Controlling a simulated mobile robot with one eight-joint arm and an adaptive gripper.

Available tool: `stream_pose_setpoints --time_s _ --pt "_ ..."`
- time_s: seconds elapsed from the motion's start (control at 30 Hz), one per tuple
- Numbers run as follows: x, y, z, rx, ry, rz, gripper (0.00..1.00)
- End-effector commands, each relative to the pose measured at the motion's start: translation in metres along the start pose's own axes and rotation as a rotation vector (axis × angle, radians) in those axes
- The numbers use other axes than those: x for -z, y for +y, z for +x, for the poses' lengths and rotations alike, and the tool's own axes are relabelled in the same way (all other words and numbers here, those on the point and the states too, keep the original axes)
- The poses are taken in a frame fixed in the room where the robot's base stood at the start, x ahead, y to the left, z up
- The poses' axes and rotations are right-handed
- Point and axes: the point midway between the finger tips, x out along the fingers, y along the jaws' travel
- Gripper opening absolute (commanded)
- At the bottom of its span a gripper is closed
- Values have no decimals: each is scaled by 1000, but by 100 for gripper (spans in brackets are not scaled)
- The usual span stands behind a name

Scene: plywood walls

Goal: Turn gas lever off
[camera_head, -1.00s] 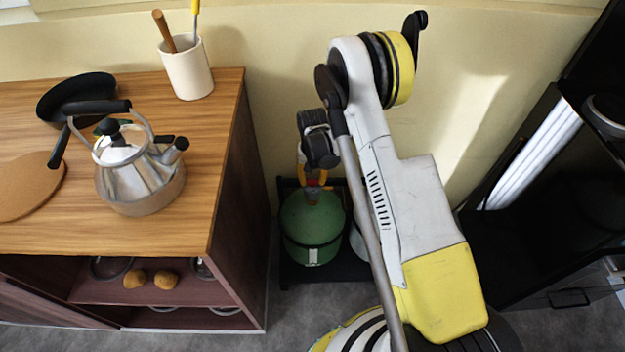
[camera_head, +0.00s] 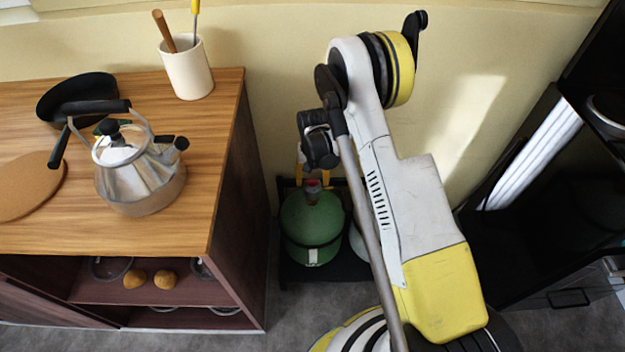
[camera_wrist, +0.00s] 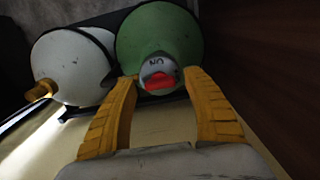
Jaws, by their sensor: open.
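A green gas bottle (camera_head: 312,226) stands upright on a low dark stand between the wooden counter and my arm. On its top is a grey valve with a red lever (camera_head: 312,184). In the wrist view the green bottle (camera_wrist: 176,35) is at the top, with the red lever (camera_wrist: 159,81) on the grey valve, whose lettering appears upside down. My gripper (camera_wrist: 160,76) is open, its yellow fingers on either side of the valve and lever. I cannot tell whether they touch it. In the head view my gripper (camera_head: 313,172) is partly hidden by my wrist.
A white bottle (camera_wrist: 72,66) with a brass-coloured fitting stands beside the green one. The wooden counter (camera_head: 215,140) with a kettle (camera_head: 140,180) is close on the left. A wall is behind, and a black shelf unit (camera_head: 530,245) stands on the right.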

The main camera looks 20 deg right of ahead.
Motion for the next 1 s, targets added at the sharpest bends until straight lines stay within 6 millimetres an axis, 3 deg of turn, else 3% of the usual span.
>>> stream_pose_setpoints --time_s 0.17,0.63,0.8,1.0 --pt "0 0 -12 0 0 0 59" --pt "0 0 -106 0 0 0 59" --pt "0 0 -119 0 0 0 59" --pt "0 0 -120 0 0 0 59"
